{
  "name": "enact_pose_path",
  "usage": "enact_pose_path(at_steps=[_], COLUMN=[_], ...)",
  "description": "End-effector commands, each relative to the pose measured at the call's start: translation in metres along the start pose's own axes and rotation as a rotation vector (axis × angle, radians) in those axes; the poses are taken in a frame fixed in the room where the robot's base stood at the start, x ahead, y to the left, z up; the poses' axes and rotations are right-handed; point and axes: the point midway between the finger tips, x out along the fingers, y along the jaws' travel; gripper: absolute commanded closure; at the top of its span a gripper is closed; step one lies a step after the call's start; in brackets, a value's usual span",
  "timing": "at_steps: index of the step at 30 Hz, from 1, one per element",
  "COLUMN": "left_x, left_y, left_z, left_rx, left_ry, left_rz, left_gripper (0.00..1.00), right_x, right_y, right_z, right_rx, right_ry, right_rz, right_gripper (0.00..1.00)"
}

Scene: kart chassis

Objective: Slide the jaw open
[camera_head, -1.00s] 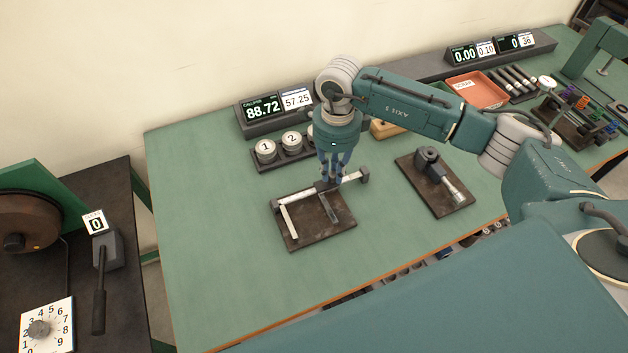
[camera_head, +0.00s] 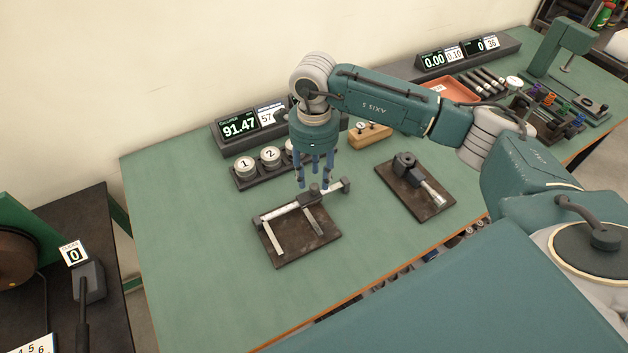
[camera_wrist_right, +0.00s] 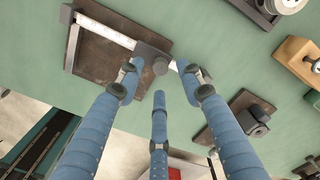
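The caliper (camera_head: 285,208) lies on a dark plate (camera_head: 292,236) on the green bench. Its pale fixed jaw (camera_head: 273,238) is at the left, and its sliding jaw (camera_head: 314,221) stands apart from it to the right. The slider block with its knob (camera_head: 314,190) is on the beam; the knob also shows in the right wrist view (camera_wrist_right: 160,66). My right gripper (camera_head: 314,180) points down just above the slider, its fingers spread and holding nothing. The caliper display (camera_head: 239,126) reads 91.47; the card beside it is partly hidden by my gripper. My left gripper is out of view.
Numbered round weights (camera_head: 270,157) stand in a rack behind the caliper. A wooden block (camera_head: 370,136) and a micrometer on a dark plate (camera_head: 413,190) are to the right. The bench left of the caliper is clear. A lever box (camera_head: 88,282) is at the far left.

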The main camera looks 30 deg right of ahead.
Motion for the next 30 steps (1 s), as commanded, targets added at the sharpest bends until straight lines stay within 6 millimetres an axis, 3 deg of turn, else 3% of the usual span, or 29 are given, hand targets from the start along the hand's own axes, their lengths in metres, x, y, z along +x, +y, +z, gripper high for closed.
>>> enact_pose_path(at_steps=[6,12,17,30], left_x=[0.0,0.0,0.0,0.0], left_y=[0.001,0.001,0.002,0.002], left_z=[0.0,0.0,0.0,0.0], left_rx=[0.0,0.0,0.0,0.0], left_ry=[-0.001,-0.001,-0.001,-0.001], left_rz=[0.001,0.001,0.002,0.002], left_gripper=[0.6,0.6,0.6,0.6], right_x=[-0.05,-0.079,-0.088,-0.088], right_y=[-0.001,0.0,0.0,0.0], right_z=[0.001,0.001,0.001,0.0], right_rx=[-0.001,0.001,0.001,0.0], right_ry=[-0.004,-0.003,-0.002,-0.002], right_rz=[-0.004,-0.002,-0.001,0.0], right_gripper=[0.63,0.63,0.63,0.63])
